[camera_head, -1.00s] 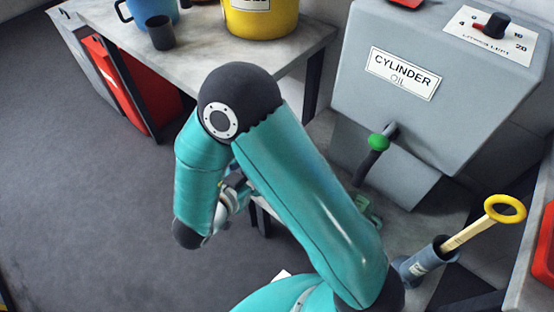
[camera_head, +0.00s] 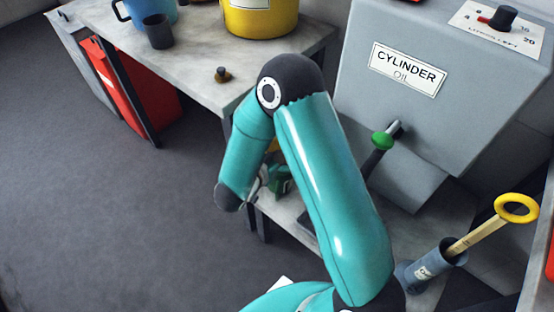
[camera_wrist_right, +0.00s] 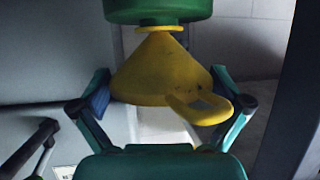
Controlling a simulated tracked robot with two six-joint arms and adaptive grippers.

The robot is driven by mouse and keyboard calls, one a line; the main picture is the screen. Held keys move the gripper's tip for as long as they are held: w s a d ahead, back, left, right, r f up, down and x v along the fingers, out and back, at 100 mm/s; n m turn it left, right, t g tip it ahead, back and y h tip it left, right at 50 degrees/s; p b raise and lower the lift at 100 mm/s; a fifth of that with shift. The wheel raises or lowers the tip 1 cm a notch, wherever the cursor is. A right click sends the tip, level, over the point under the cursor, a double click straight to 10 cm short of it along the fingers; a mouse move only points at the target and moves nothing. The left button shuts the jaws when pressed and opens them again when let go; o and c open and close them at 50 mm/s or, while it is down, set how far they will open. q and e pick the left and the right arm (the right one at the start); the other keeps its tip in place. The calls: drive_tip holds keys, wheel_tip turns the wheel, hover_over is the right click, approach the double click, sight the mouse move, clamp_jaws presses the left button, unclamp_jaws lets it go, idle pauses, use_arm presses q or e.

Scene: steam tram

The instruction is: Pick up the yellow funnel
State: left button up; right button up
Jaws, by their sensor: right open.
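The yellow funnel (camera_wrist_right: 155,75) shows in the right wrist view, with its wide rim downward in the picture and a looped yellow handle (camera_wrist_right: 200,108) at the lower right. Its narrow end meets a green round object (camera_wrist_right: 158,10) at the top edge. My right gripper (camera_wrist_right: 160,97) is open, one finger on each side of the funnel. I cannot tell whether the pads touch it. In the head view my right arm hides most of this spot; a small yellow patch (camera_head: 273,146) shows beside the arm, probably the funnel. My left gripper is not in view.
A grey cylinder oil tank (camera_head: 440,90) with a green-knobbed lever (camera_head: 382,140) stands at the right. A table (camera_head: 200,68) at the back holds a yellow bucket (camera_head: 260,18), a dark cup (camera_head: 158,32) and a blue jug. A holder (camera_head: 432,268) with a yellow-ringed stick stands lower right.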

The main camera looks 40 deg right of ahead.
drive_tip(key=c, duration=0.8)
wheel_tip(320, 180, up, 20)
drive_tip(key=p, duration=0.6)
drive_tip(key=shift+r, duration=0.1)
drive_tip(key=shift+r+p, duration=1.4)
drive_tip(key=shift+p, duration=0.75)
